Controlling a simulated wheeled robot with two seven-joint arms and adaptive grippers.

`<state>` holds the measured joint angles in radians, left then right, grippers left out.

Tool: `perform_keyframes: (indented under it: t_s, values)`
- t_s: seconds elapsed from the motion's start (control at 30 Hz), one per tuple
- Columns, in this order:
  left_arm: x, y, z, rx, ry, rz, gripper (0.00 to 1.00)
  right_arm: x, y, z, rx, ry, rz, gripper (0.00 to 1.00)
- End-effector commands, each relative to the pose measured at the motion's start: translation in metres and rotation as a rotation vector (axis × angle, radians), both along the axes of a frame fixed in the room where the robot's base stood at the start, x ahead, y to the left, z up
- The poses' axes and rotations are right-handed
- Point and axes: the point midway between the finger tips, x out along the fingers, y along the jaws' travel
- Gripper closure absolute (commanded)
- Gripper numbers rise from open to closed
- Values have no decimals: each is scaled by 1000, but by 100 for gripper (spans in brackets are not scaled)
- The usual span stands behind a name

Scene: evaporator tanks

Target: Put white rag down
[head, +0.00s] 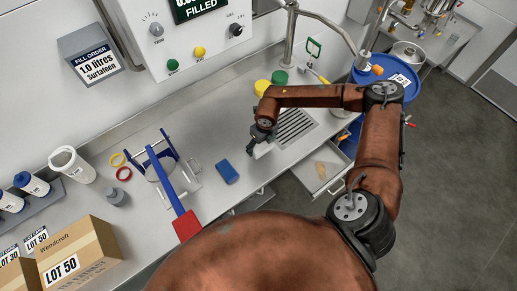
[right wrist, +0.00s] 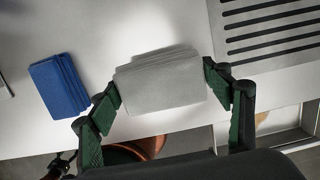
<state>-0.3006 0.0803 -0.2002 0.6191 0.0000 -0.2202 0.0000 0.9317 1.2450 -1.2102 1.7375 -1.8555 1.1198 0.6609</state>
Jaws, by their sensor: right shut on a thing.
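The white rag (right wrist: 160,85) is a folded, layered light-grey to white cloth between the green fingertips of my right gripper (right wrist: 163,98) in the right wrist view. The fingers press on its left and right ends. In the head view my right gripper (head: 262,138) is over the steel counter near its front edge, and a small part of the white rag (head: 262,150) shows under it. I cannot tell whether the rag touches the counter. My left gripper is not in view.
A folded blue rag (head: 227,171) lies on the counter left of my right gripper. A slotted drain (head: 295,127) is to the right. An open drawer (head: 318,172) sticks out below the counter edge. A blue-and-red frame (head: 172,185) stands farther left.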

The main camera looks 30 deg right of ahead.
Motion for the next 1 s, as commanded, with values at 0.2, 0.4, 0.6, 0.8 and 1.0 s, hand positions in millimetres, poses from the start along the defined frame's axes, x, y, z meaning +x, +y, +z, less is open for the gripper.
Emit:
perform_keyframes:
  t_s: [0.2,0.4,0.6,0.8,1.0]
  values:
    - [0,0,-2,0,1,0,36,10,2,-11,0,0,0,53]
    - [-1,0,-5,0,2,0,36,12,3,-36,1,2,0,53]
    - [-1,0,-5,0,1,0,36,13,3,-46,0,0,0,53]
    - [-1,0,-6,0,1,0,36,12,3,-47,1,1,0,53]
    - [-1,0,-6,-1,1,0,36,12,3,-48,0,0,0,19]
